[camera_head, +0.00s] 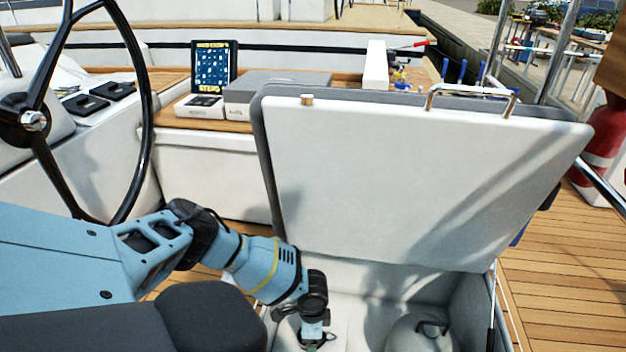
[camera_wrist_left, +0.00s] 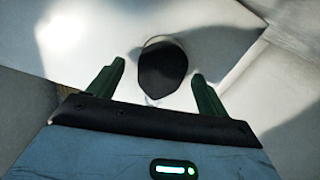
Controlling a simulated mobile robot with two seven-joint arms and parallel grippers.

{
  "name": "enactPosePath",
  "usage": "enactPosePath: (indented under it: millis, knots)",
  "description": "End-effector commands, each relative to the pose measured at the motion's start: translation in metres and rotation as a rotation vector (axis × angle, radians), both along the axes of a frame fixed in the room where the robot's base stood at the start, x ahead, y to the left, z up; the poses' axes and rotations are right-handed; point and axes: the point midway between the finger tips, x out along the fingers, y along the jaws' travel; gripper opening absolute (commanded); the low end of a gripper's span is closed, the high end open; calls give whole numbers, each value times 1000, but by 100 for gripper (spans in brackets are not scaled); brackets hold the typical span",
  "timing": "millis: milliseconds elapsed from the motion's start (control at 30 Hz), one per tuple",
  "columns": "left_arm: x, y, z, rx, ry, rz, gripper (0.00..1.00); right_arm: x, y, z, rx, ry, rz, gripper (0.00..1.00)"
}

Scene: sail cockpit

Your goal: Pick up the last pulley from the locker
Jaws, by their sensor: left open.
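The locker (camera_head: 463,302) is open, with its white lid (camera_head: 420,180) raised. My left gripper (camera_head: 316,342) reaches down into the left part of the locker. In the left wrist view its two green fingers (camera_wrist_left: 159,75) are apart. A dark rounded thing (camera_wrist_left: 162,68), which looks like the pulley, shows between and just beyond the fingertips, against the pale locker surface. I cannot tell whether the fingers touch it. In the head view the pulley cannot be made out at the gripper. My right gripper is not in view.
A white rounded thing with a black handle (camera_head: 430,328) sits in the locker to the right of my gripper. A black steering wheel (camera_head: 145,110) stands at the left. Boxes (camera_head: 270,90) and tools lie on the ledge behind. Wooden deck (camera_head: 560,270) is clear at the right.

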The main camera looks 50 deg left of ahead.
Motion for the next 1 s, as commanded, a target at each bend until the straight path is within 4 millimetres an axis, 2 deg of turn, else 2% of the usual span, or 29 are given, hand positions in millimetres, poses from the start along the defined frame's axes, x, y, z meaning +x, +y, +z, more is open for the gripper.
enactPosePath:
  millis: [100,367,733,767,1000]
  knots:
    - [0,0,-10,0,-1,0,78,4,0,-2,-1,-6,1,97]
    - [1,0,-10,1,-2,0,77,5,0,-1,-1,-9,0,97]
    - [1,0,-10,1,-2,0,28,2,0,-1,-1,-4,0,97]
    - [1,0,-10,0,-3,0,26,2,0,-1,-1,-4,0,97]
    - [1,0,-8,0,-3,1,26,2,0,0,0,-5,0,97]
